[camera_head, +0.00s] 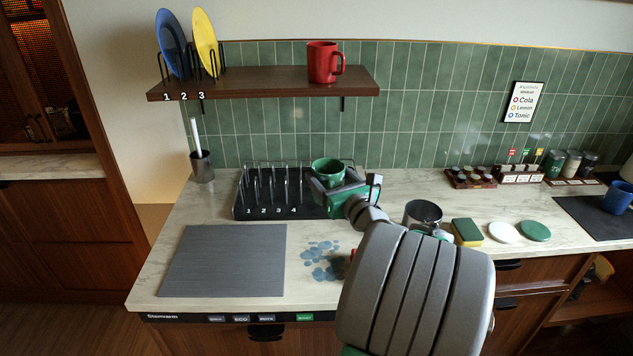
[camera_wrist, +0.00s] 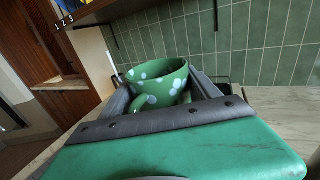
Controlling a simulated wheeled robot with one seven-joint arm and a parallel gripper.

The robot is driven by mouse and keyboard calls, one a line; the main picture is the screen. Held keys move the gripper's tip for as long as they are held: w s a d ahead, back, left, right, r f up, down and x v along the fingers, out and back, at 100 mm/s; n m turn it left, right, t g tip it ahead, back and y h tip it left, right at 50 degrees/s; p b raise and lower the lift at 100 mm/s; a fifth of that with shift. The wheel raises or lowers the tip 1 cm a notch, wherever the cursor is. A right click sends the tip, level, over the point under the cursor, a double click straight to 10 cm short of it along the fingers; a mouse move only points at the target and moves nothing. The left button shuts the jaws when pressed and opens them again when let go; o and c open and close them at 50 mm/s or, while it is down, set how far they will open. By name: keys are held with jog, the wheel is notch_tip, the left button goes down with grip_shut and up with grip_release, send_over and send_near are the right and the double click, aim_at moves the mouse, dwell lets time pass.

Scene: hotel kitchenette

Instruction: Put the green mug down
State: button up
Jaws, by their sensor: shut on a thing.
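The green mug (camera_head: 327,169) is at the right end of the black dish rack (camera_head: 243,208), near the back of the counter. In the wrist view the mug (camera_wrist: 163,72) is green with pale spots, upright, with its handle toward my gripper. My gripper (camera_head: 338,184) is shut on the mug; its two fingers lie on either side of it in the wrist view (camera_wrist: 160,95). The mug's base is hidden by my gripper, so I cannot tell whether it touches the rack or the counter.
A red mug (camera_head: 322,63) stands on the wall shelf (camera_head: 270,80) above. A grey mat (camera_head: 225,262) lies empty at the front left. Blue wet patches (camera_head: 322,262) mark the counter beside it. A metal pot (camera_head: 423,214) and a sponge (camera_head: 467,232) stand to the right.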

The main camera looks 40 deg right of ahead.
jog(key=shift+w+d, duration=0.25)
jog(key=shift+w, duration=0.05)
jog(key=w+d+f, duration=0.2)
jog(key=d+f, duration=0.2)
jog(key=w+d+f, duration=0.2)
jog(key=d+f, duration=0.1)
jog(key=f, duration=0.1)
jog(key=w+d+f, duration=0.2)
jog(key=d+f, duration=0.2)
jog(key=shift+w+d+f+p, duration=0.3)
jog(key=shift+w+f+p, duration=0.05)
jog(key=shift+w, duration=0.05)
jog(key=shift+f, duration=0.1)
jog(key=shift+f, duration=0.15)
jog(key=o, duration=1.7)
jog(key=shift+o, duration=0.2)
